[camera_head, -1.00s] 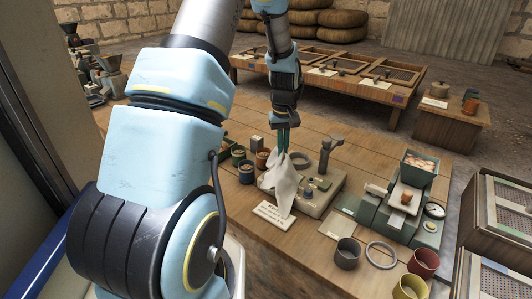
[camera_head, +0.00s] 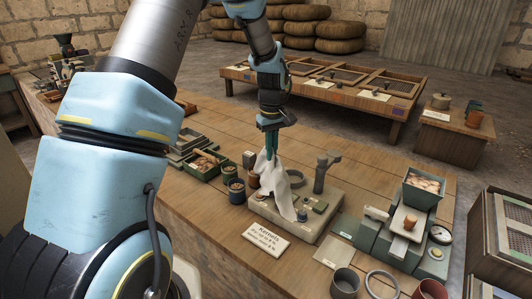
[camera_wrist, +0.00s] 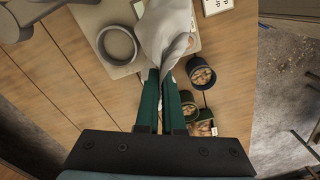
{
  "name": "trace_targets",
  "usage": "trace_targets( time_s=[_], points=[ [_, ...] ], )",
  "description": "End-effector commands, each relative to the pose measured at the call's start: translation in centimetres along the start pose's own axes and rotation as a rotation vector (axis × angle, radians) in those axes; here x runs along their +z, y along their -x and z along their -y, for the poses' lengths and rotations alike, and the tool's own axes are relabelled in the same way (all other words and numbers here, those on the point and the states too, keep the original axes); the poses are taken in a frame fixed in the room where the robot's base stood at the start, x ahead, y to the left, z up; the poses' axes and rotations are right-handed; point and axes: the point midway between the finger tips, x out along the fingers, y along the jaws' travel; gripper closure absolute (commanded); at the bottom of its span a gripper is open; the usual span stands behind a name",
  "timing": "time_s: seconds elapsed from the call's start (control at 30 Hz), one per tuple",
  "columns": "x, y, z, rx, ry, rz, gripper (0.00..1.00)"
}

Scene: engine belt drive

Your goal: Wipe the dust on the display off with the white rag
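My gripper (camera_head: 271,151) is shut on the white rag (camera_head: 272,182) and points down above the table. In the wrist view its green fingers (camera_wrist: 159,82) are close together with the rag (camera_wrist: 165,30) between their tips. The rag hangs in folds over the left part of a grey device (camera_head: 318,222) with an upright post. Whether the rag touches the device I cannot tell. The rag hides part of the device's top, and I cannot make out a display or dust there.
Cups (camera_head: 236,191) and green trays (camera_head: 204,164) of goods stand left of the device. A lettered card (camera_head: 265,238) lies in front. A green scale (camera_head: 392,232) stands right, with a grey cup (camera_head: 345,284) and a ring (camera_head: 382,284) nearer me.

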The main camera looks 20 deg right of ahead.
Motion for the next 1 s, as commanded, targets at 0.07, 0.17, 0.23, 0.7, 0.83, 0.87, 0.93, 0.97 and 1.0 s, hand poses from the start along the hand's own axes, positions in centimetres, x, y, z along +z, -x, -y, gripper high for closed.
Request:
trace_targets(
  time_s=[0.07,0.17,0.23,0.7,0.83,0.87,0.93,0.97,1.0],
  points=[
    [0.0,-1.1,0.0,-0.001,0.0,0.001,1.0],
    [0.0,-2.3,0.0,-0.001,0.0,0.001,1.0],
    [0.0,-3.1,0.0,-0.001,0.0,0.0,1.0],
    [0.0,-8.3,0.0,-0.001,0.0,0.001,1.0],
    [0.0,-8.7,0.0,0.0,0.0,0.0,1.0],
    [0.0,-8.7,0.0,0.0,0.0,0.0,1.0],
    [0.0,-8.6,0.0,0.0,0.0,0.0,1.0],
    [0.0,-8.6,0.0,0.0,0.0,0.0,1.0],
    [0.0,-8.6,0.0,0.0,0.0,0.0,1.0]
  ],
)
